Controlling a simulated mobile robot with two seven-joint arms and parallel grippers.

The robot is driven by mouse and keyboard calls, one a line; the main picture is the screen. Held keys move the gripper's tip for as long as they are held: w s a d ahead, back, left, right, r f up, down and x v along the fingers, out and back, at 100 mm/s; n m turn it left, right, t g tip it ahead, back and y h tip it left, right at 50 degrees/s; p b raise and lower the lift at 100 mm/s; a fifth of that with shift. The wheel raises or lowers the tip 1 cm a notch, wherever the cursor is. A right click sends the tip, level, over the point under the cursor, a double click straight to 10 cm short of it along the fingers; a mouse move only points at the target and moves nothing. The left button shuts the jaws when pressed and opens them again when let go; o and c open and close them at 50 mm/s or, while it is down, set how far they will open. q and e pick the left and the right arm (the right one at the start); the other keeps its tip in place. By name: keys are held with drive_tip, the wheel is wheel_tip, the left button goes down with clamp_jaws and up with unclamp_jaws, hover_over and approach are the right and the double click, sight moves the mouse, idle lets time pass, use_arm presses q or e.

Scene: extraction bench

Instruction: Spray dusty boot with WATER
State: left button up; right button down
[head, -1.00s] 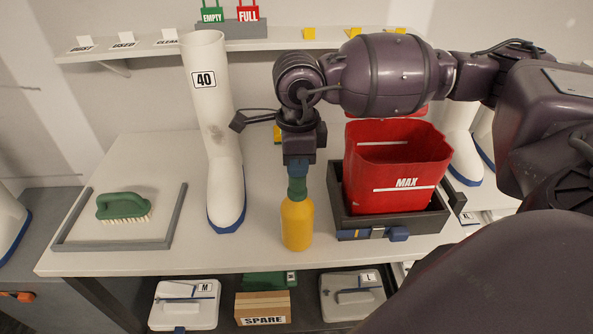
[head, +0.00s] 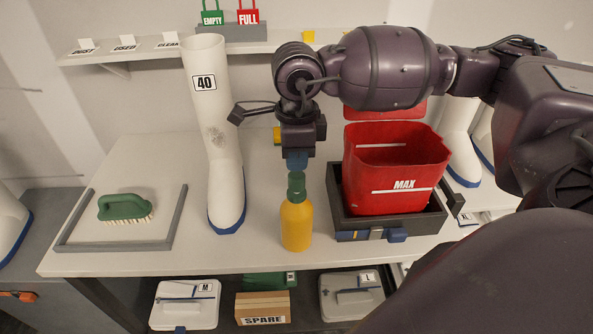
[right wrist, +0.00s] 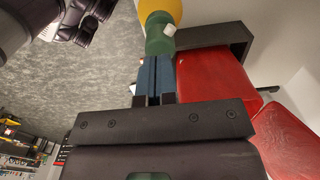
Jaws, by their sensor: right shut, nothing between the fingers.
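A yellow bottle (head: 296,226) with a green top stands upright on the bench; no label on it can be read. My right gripper (head: 297,165) is shut and empty just above the green top. In the right wrist view its blue fingers (right wrist: 157,78) are together, with the green bottle top (right wrist: 160,36) beyond their tips. A white boot (head: 224,170) with a blue sole and a 40 tag stands upright left of the bottle. It has a grey dusty patch on its shaft. My left gripper is not in view.
A red MAX bin (head: 398,195) sits in a dark tray (head: 345,222) right of the bottle. A green brush (head: 124,207) lies in a grey frame (head: 178,220) at left. A shelf (head: 150,53) with tags runs along the back. Bare bench lies between boot and bottle.

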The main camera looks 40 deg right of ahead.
idle(0.4)
drive_tip(key=shift+f+b, duration=0.35)
drive_tip(key=shift+f, duration=0.1)
drive_tip(key=shift+f+b, duration=0.45)
drive_tip(key=shift+f, duration=0.25)
drive_tip(key=shift+r+p, duration=0.3)
drive_tip(key=shift+r, duration=0.85)
drive_tip(key=shift+r, duration=0.15)
